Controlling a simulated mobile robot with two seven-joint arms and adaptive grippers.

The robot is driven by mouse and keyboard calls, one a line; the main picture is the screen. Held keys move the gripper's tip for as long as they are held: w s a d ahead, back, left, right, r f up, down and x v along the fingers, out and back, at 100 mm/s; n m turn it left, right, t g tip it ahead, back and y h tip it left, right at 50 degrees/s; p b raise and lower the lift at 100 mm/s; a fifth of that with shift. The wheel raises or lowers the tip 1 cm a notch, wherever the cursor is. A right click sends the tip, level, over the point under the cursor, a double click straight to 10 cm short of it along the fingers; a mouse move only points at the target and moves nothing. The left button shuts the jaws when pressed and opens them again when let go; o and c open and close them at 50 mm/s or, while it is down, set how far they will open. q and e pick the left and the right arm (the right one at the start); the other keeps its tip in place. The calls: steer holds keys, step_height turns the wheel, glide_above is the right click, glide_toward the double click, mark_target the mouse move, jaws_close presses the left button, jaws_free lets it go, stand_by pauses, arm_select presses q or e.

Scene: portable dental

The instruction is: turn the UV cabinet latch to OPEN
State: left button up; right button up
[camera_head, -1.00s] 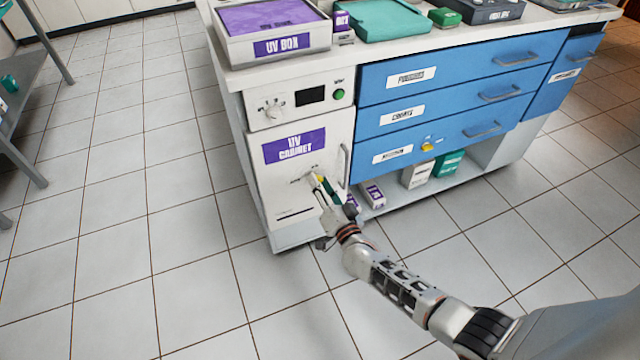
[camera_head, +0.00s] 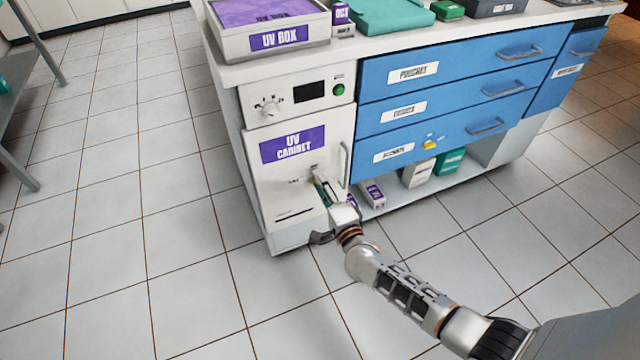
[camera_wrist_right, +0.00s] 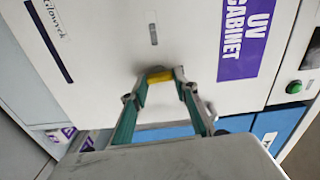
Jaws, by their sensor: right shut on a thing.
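The UV cabinet (camera_head: 268,190) is a white door with a purple "UV CABINET" label (camera_head: 292,146), below the control panel. My right gripper (camera_head: 318,178) is at the middle right of this door. In the right wrist view its two green fingers (camera_wrist_right: 160,80) close around a yellow piece at the door, which I take for the latch (camera_wrist_right: 160,75). The fingers hide most of the latch, and its turn angle is hard to tell. Small marks (camera_head: 294,181) on the door beside it are too small to read. My left gripper is out of view.
A vertical door handle (camera_head: 343,165) stands just right of my gripper. Above are a dial (camera_head: 268,107), a dark display and a green button (camera_head: 338,89). Blue drawers (camera_head: 450,90) are to the right, with boxes (camera_head: 372,194) on the shelf below. Open floor lies left.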

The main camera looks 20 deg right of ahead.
steer(key=shift+f+m, duration=0.1)
steer(key=shift+m, duration=0.3)
steer(key=shift+c, duration=0.2)
steer(key=o, duration=1.1)
steer(key=s, duration=1.2)
steer(key=shift+d, duration=0.2)
